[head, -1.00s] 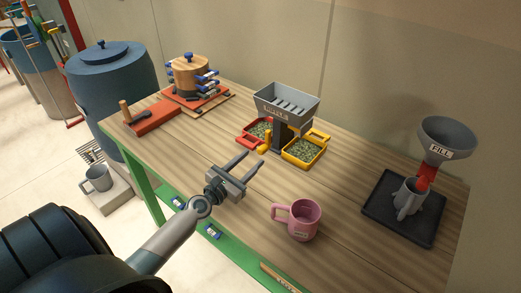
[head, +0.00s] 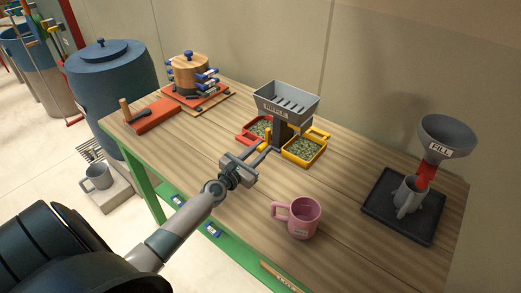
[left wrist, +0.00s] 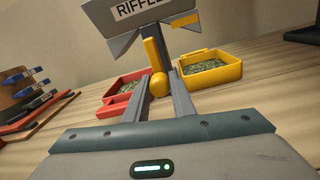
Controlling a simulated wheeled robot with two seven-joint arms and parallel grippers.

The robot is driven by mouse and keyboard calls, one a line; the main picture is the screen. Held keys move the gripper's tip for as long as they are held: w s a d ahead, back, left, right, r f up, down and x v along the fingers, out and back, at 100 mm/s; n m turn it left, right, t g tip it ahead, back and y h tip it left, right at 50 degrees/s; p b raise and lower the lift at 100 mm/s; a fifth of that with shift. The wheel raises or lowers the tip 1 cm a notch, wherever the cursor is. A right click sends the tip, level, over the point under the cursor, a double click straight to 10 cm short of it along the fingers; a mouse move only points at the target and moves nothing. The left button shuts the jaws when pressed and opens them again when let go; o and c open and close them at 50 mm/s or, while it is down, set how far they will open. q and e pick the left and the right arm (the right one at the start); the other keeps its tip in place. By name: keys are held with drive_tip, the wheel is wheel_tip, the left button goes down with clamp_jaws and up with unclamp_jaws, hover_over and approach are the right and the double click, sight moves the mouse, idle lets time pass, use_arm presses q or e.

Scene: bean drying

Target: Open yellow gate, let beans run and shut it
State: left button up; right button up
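The grey riffle box (head: 286,103) stands on a dark post on the table; its label also shows in the wrist view (left wrist: 135,12). A yellow lever with a round knob (left wrist: 158,82), which looks like the yellow gate, hangs on its near side. A red tray (head: 243,137) and a yellow tray (head: 290,158), both holding green beans, stand at its foot. My left gripper (head: 262,153) is open and points at the lever. In the wrist view (left wrist: 162,88) the knob shows between the two fingertips; I cannot tell whether they touch it. My right gripper is not in view.
A pink mug (head: 303,220) stands right of my left gripper. A grey FILL funnel (head: 447,135) with a red part stands over a grey jug (head: 410,194) on a black tray (head: 375,222). A wooden pot (head: 188,78) and red block (head: 155,119) are at the back left.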

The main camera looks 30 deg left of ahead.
sight(266, 145)
use_arm(q)
clamp_jaws()
drive_tip(key=shift+w, duration=1.55)
drive_tip(key=o, duration=0.8)
unclamp_jaws()
drive_tip(key=shift+o, duration=0.2)
drive_tip(key=shift+s+d, duration=0.1)
drive_tip(key=shift+s, duration=0.05)
drive_tip(key=shift+s, duration=0.5)
drive_tip(key=s, duration=0.5)
drive_tip(key=s+b, duration=0.1)
drive_tip(key=s, duration=0.8)
drive_tip(key=shift+s+a+f+b, duration=0.15)
drive_tip(key=shift+s+a+b, duration=0.15)
drive_tip(key=shift+s, duration=0.8)
